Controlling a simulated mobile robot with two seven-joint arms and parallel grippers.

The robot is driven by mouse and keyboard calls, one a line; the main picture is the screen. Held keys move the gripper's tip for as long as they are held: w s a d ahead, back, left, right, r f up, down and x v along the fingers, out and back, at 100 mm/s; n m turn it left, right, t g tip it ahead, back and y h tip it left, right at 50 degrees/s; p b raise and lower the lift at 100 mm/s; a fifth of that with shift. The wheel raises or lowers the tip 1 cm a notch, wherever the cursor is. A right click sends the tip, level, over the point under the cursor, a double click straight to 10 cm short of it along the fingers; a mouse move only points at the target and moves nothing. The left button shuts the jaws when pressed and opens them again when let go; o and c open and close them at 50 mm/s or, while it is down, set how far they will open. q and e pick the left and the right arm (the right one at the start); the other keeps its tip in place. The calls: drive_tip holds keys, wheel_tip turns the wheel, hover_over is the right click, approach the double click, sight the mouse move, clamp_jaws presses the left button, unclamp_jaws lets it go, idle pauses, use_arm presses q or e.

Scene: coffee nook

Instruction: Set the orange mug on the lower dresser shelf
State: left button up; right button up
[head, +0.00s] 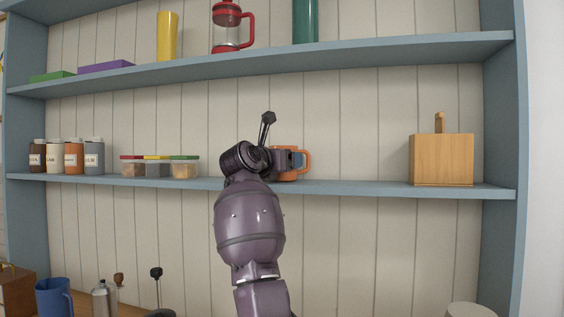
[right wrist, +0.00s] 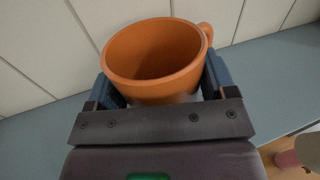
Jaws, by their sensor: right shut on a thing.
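The orange mug (right wrist: 158,57) is upright between the two fingers of my right gripper (right wrist: 163,85) in the right wrist view, with its handle at the upper right. The gripper is shut on the mug. In the head view the mug (head: 305,162) shows mostly as its handle, partly hidden behind my right gripper (head: 284,160). It is at the lower dresser shelf (head: 355,188), near the middle. Whether its base touches the shelf is hard to tell. My left gripper is not in view.
On the lower shelf, several labelled jars (head: 73,156) and lidded containers (head: 158,167) stand left of my arm. A wooden box (head: 441,159) stands at the right. The shelf between mug and box is clear. The upper shelf (head: 380,53) holds a red press (head: 227,28).

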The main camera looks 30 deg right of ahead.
drive_tip(key=shift+r, duration=0.1)
drive_tip(key=o, duration=1)
drive_tip(key=shift+a, duration=0.15)
drive_tip(key=v, duration=1.2)
drive_tip(key=shift+s, duration=0.1)
drive_tip(key=shift+r, duration=0.1)
